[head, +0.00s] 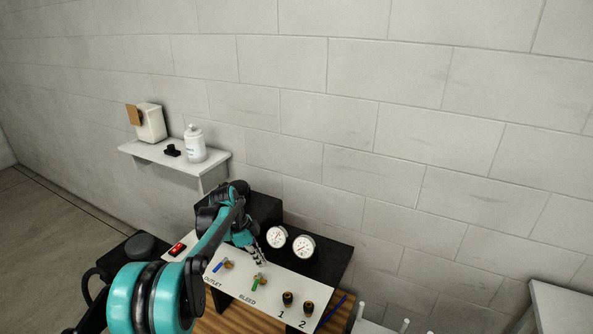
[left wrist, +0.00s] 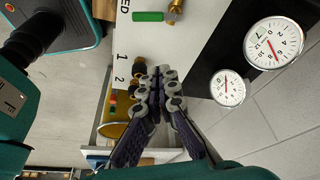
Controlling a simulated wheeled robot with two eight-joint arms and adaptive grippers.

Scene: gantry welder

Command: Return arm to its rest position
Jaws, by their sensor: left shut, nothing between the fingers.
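My left arm reaches in from the lower left of the head view. Its gripper (head: 257,256) is over the white panel (head: 225,286), close to the two round gauges. In the left wrist view the fingers of the left gripper (left wrist: 157,82) are together with nothing between them. The gauges (head: 277,237) (head: 303,246) stand behind the panel and also show at the right of the left wrist view (left wrist: 274,44) (left wrist: 228,87). My right gripper is in neither view.
The panel carries a blue-handled valve (head: 226,265), a green-handled valve (head: 259,282), fittings 1 (head: 287,299) and 2 (head: 308,309), and a red switch (head: 177,249). A wall shelf (head: 163,155) holds a white bottle (head: 194,145). A white surface (head: 560,305) stands at the lower right.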

